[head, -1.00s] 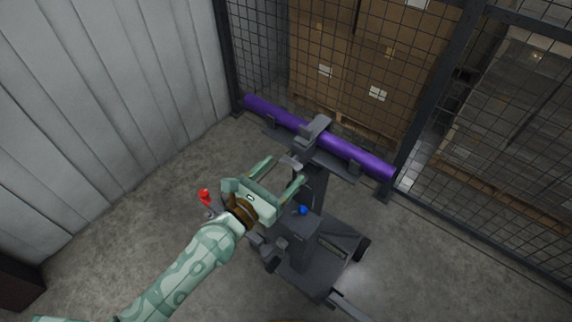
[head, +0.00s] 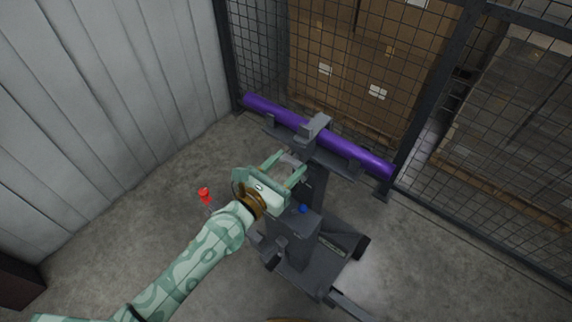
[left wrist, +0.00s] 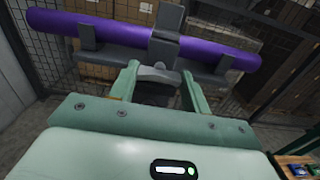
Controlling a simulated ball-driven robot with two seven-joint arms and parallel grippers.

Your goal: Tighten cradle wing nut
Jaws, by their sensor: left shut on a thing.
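The wing nut (left wrist: 158,74) is a grey winged piece on the near side of the dark cradle head, just below the strap clamp (left wrist: 163,50) over the purple tube. My left gripper (head: 286,165) reaches it from the near side. In the left wrist view my left gripper (left wrist: 159,78) has its two green fingers on either side of the nut, shut on it. The purple tube (head: 262,108) lies across the cradle (head: 339,164) under the clamp. In the head view the gripper partly hides the nut. My right gripper is not in view.
The cradle stands on a dark wheeled stand (head: 335,243) with a blue knob (head: 303,209). A red handle (head: 204,194) shows left of my gripper. A mesh fence (head: 440,125) with stacked cartons (head: 350,75) is behind, a pale ribbed wall (head: 130,100) at left.

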